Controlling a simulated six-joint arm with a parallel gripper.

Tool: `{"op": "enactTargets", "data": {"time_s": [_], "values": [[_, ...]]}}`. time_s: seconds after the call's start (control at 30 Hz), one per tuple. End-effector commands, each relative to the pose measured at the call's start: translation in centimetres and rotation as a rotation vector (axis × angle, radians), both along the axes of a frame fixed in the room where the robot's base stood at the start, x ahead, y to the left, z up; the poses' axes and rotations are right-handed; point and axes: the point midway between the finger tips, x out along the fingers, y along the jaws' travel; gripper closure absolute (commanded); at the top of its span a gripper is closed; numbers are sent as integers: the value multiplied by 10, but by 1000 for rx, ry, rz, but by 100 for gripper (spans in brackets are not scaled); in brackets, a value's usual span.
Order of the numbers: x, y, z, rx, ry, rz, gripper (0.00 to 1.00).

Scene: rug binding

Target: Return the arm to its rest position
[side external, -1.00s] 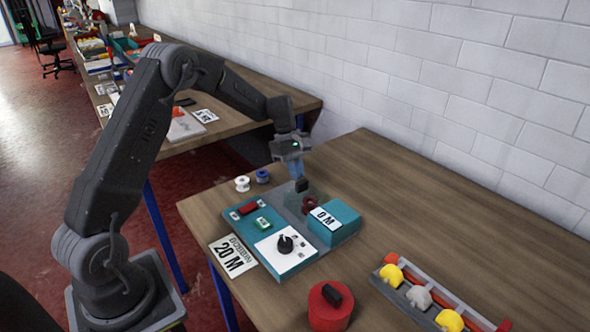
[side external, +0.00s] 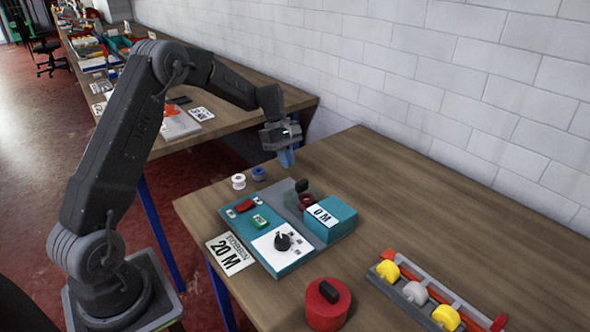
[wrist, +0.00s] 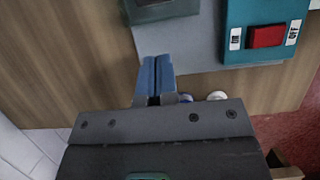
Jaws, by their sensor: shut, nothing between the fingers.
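My gripper (side external: 286,157) hangs above the back left part of the wooden table, with its blue fingers together and nothing between them. In the wrist view the gripper (wrist: 157,60) also shows its two blue fingers side by side and empty.
A white spool (side external: 238,181) and a blue spool (side external: 259,173) stand near the table's left edge. A red round container (side external: 327,308) and a rack with yellow and grey spools (side external: 410,293) stand in front. A "20 M" card (side external: 230,254) lies left of the machine. A white brick wall (side external: 450,90) borders the table.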

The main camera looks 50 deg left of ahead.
Motion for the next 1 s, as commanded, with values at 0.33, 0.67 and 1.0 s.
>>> {"op": "enactTargets", "data": {"time_s": [0.33, 0.67, 1.0], "values": [[1, 25, 65, 3, -5, 0, 100], [-10, 8, 102, 46, -55, -94, 100], [-94, -84, 174, 263, -299, -580, 100]]}}
